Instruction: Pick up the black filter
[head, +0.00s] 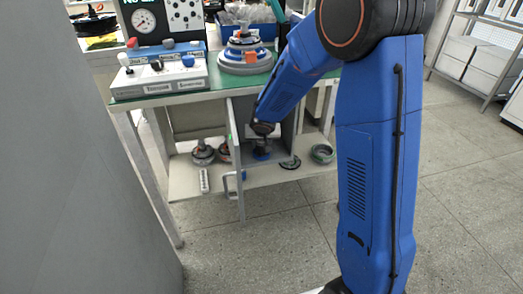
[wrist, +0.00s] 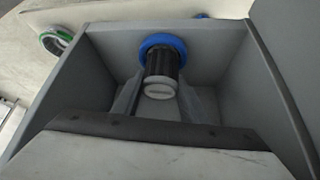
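The black filter (wrist: 161,66) is a dark ribbed cylinder with a white cap toward the camera and a blue ring at its far end. In the wrist view it is inside a grey-walled compartment. In the head view its blue ring (head: 262,154) shows low in the cabinet under the bench. My gripper (head: 263,130) reaches down into the cabinet just above the filter. Greyish slanted shapes flank the filter in the wrist view, but I cannot tell whether they are my fingers. Contact with the filter is not clear.
Grey compartment walls (wrist: 271,82) stand close around the filter. A green-lined ring (head: 322,154) and several dark parts (head: 203,154) lie on the lower shelf. The green-topped bench (head: 200,92) overhangs the cabinet. Open floor (head: 270,240) lies in front.

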